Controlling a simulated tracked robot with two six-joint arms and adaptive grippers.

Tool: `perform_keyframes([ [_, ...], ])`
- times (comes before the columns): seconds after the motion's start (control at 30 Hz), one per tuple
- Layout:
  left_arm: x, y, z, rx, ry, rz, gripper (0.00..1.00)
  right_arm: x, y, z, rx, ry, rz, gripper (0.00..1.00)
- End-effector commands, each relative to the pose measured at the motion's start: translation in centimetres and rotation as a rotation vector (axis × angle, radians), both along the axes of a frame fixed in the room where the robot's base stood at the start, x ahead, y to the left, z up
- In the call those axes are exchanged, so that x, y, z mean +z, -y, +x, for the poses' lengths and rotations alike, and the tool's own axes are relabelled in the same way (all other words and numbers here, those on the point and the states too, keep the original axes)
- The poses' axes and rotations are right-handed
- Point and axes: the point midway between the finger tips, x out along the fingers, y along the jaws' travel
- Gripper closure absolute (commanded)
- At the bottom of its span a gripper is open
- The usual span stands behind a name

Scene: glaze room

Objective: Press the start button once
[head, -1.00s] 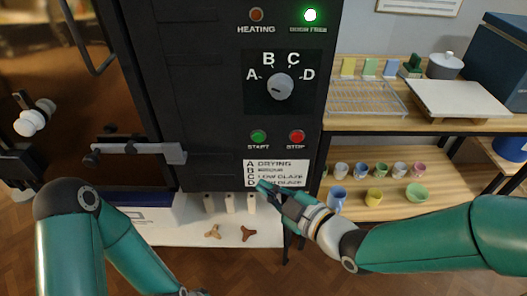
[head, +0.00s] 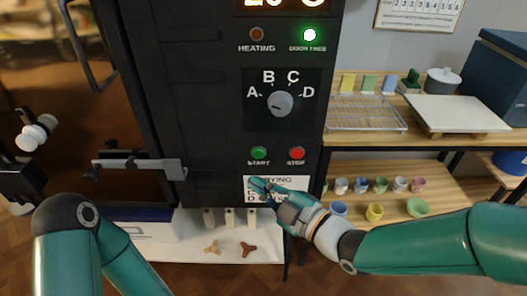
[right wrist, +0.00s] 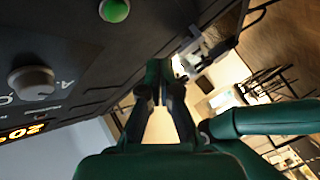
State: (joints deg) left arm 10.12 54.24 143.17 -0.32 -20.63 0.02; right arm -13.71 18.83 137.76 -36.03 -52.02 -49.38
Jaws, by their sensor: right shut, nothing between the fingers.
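The green start button (head: 258,153) is on the dark kiln control panel, above the word START. It also shows at the top of the right wrist view (right wrist: 114,10). The red stop button (head: 296,153) is to its right. My right gripper (head: 257,184) is shut and empty, its tips below the start button and over the upper left of the white label card (head: 291,182). The fingers also show in the right wrist view (right wrist: 159,75). The tips appear apart from the button.
The selector knob (head: 280,104) sits above the buttons. The heating lamp (head: 257,34) is dark; the door lamp (head: 309,34) glows green. A door latch (head: 140,167) juts out at left. A shelf of cups and bowls (head: 419,207) stands at right.

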Motion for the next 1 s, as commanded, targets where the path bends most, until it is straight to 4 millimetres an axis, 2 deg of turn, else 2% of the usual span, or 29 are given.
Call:
perform_keyframes([
  [0.03, 0.8, 0.0, 0.0, 0.0, 0.0, 0.0, 0.6, 0.3, 0.0, 0.8, -0.002, -0.002, 0.0, 1.0],
  [0.2, 1.9, 0.0, 0.0, 0.0, 0.0, 0.0, 0.6, 0.3, 0.0, 3.0, -0.002, -0.003, 0.001, 1.0],
  [0.43, 1.2, 0.0, 0.0, 0.0, 0.0, 0.0, 0.6, 0.0, 0.1, 5.1, -0.002, 0.0, 0.001, 1.0],
  [1.0, 1.2, 0.0, 0.0, 0.0, 0.0, 0.0, 0.6, 0.0, 0.1, 5.6, -0.002, -0.001, 0.0, 1.0],
])
